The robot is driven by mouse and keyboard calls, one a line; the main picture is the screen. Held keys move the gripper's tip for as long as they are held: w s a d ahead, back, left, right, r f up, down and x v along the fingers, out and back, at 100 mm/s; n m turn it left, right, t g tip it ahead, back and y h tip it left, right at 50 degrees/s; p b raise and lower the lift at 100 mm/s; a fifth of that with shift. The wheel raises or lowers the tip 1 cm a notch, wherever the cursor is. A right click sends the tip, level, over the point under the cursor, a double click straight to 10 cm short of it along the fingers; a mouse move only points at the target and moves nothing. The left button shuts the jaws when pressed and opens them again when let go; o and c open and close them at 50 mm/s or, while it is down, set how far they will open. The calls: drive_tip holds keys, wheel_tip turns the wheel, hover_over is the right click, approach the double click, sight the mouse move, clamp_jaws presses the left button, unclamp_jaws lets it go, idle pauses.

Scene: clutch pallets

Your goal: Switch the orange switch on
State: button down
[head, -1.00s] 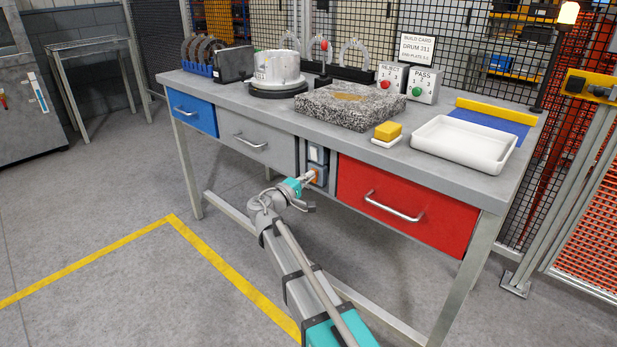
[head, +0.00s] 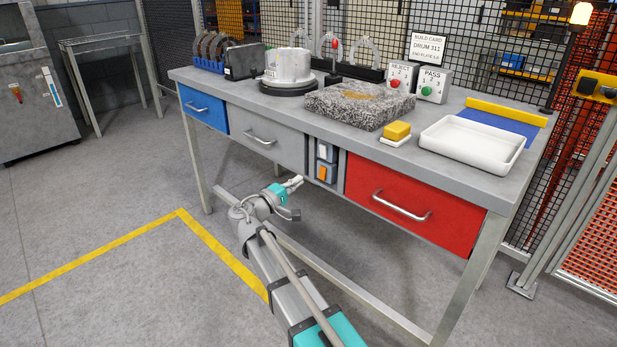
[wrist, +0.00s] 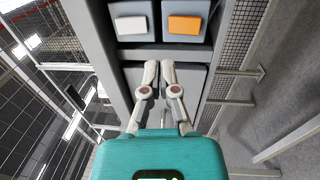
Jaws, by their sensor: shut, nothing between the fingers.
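The orange switch (head: 322,173) is a rocker in a grey housing on the bench front, between the grey and red drawers. A white switch (head: 322,152) sits just above it. In the wrist view the orange switch (wrist: 184,25) is at the top right, beside the white switch (wrist: 131,25). My gripper (head: 299,180) is shut and empty, a little left of and below the orange switch, apart from it. In the wrist view my gripper (wrist: 159,66) has its fingertips together below the two switches in the picture.
The red drawer (head: 415,200) is right of the switches and the grey drawer (head: 262,140) left, both with bar handles. The bench top (head: 290,107) holds a granite block (head: 358,104), a white tray (head: 472,144) and other items. Open floor lies in front.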

drive_tip(key=shift+s+a+r+p, duration=0.15)
drive_tip(key=shift+s+a+r, duration=0.05)
drive_tip(key=shift+s+a, duration=0.8)
drive_tip(key=shift+s+a+r+p, duration=0.2)
drive_tip(key=shift+s+a, duration=0.6)
drive_tip(key=shift+s, duration=0.4)
drive_tip(key=s+d+f+m+g+y, duration=0.1)
drive_tip(key=d+f+m+g, duration=0.2)
drive_tip(key=d+f+g, duration=0.5)
drive_tip(key=s+d+f+m+g+y, duration=0.15)
drive_tip(key=d+f, duration=0.25)
drive_tip(key=d, duration=0.9)
drive_tip(key=s+d+f+m+g+y, duration=0.3)
drive_tip(key=s+d+f+y, duration=0.15)
drive_tip(key=s, duration=0.25)
drive_tip(key=s+d+f+m+g+y, duration=0.3)
drive_tip(key=s+d+f+y, duration=0.15)
drive_tip(key=s+d, duration=0.2)
wheel_tip(320, 180, up, 36)
drive_tip(key=a+p, duration=0.1)
drive_tip(key=p, duration=3.4)
drive_tip(key=shift+s+f, duration=0.2)
drive_tip(key=shift+f, duration=0.05)
drive_tip(key=shift+y, duration=0.25)
